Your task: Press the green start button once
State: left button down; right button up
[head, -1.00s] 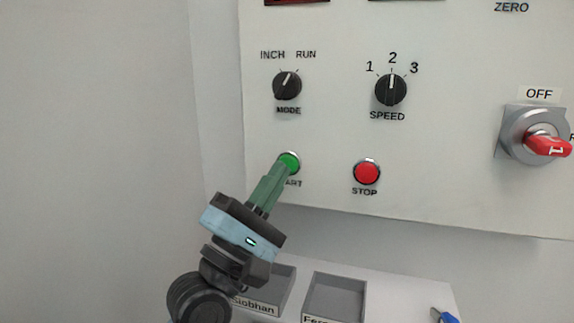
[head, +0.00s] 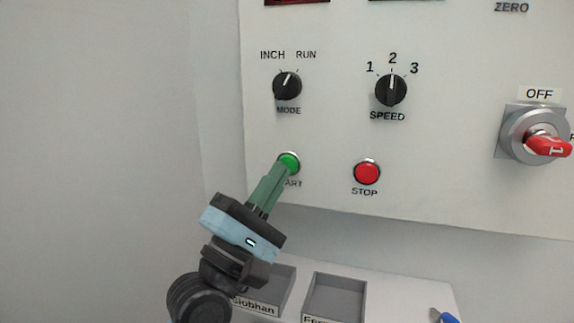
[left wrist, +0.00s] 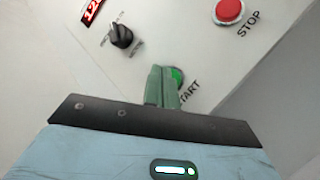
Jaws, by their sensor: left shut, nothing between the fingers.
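The green start button (head: 289,161) is on the lower left of the white panel, with its START label partly hidden by my fingers. My left gripper (head: 281,168) is shut and empty, its green fingers pointing up at the button. The fingertips overlap the button's lower left edge in the head view; I cannot tell whether they touch it. In the left wrist view the button (left wrist: 177,77) shows just right of the shut fingertips (left wrist: 163,70). My right gripper is not in view.
A red STOP button (head: 367,172) is right of the start button. MODE (head: 287,86) and SPEED (head: 391,90) knobs are above. A red-handled switch (head: 546,145) is at the far right. Grey trays (head: 335,297) stand below the panel.

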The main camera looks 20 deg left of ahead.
pick_arm(q)
jog(key=shift+w, duration=0.2)
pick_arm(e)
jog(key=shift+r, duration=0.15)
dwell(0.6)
pick_arm(q)
jog(key=shift+w, duration=0.25)
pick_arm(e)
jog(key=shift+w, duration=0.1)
pick_arm(q)
jog(key=shift+w, duration=0.35)
dwell(0.6)
jog(key=shift+s, duration=0.15)
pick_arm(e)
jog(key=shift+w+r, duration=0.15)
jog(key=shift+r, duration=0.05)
pick_arm(q)
jog(key=shift+s+p, duration=0.45)
jog(key=shift+s, duration=0.2)
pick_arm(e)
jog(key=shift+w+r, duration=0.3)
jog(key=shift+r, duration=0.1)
